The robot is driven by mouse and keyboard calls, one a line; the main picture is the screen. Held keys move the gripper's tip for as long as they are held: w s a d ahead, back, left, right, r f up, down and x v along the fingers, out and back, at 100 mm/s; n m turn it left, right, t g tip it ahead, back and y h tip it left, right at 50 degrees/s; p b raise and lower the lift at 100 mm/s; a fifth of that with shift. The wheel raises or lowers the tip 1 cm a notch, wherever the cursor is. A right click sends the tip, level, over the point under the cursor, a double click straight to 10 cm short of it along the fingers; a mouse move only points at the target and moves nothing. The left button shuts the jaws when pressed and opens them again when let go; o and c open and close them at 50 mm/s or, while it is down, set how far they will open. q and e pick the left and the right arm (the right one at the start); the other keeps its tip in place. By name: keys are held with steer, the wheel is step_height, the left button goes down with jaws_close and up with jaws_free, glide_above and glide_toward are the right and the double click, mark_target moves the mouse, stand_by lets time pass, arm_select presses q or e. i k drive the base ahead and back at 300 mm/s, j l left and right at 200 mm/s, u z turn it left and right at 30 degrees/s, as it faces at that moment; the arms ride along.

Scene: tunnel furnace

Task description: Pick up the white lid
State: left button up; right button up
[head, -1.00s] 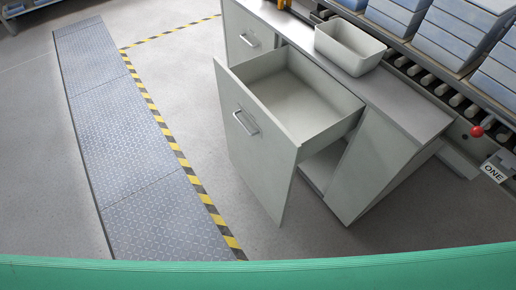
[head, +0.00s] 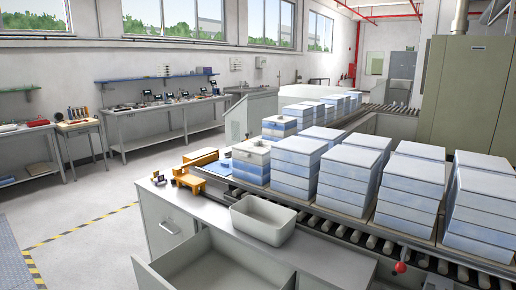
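No single white lid can be told apart for certain in the head view. Stacks of blue boxes (head: 405,205) with flat white tops stand on the conveyor at the right. One stack (head: 252,160) at the near left end has a top unlike the plain white ones, with a small dark detail on it. An open white bin (head: 263,219) without a cover sits on the grey counter (head: 210,206). Neither of my grippers is in view.
An open drawer (head: 205,262) juts out below the counter. A yellow fixture (head: 205,172) stands at the counter's far end. A red knob (head: 400,267) sits on the roller conveyor's near edge. Workbenches (head: 165,112) line the back wall. Floor at left is clear.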

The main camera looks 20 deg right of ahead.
mark_target(260, 147)
steer(key=i+j+u, duration=0.3)
steer(key=i+j, duration=0.15)
steer(key=j, duration=0.15)
steer(key=i+j+u, duration=0.25)
steer(key=i+j, duration=0.2)
steer(key=i+j+u, duration=0.15)
steer(key=i, duration=0.4)
steer(key=i+j+u, duration=0.15)
steer(key=i, duration=0.4)
steer(key=i+j+u, duration=0.15)
steer(key=i, duration=0.45)
steer(key=i+z, duration=0.55)
steer(key=z, duration=0.25)
steer(key=i+j+z, duration=0.2)
steer(key=z, duration=0.2)
steer(key=i+j+z, duration=0.25)
steer(key=z, duration=0.15)
steer(key=i+z, duration=0.15)
steer(key=z, duration=0.35)
steer(key=i+j+z, duration=0.1)
steer(key=z, duration=0.35)
steer(key=j+z, duration=0.25)
steer(key=z, duration=0.25)
steer(key=i+j+z, duration=0.15)
steer(key=z, duration=0.3)
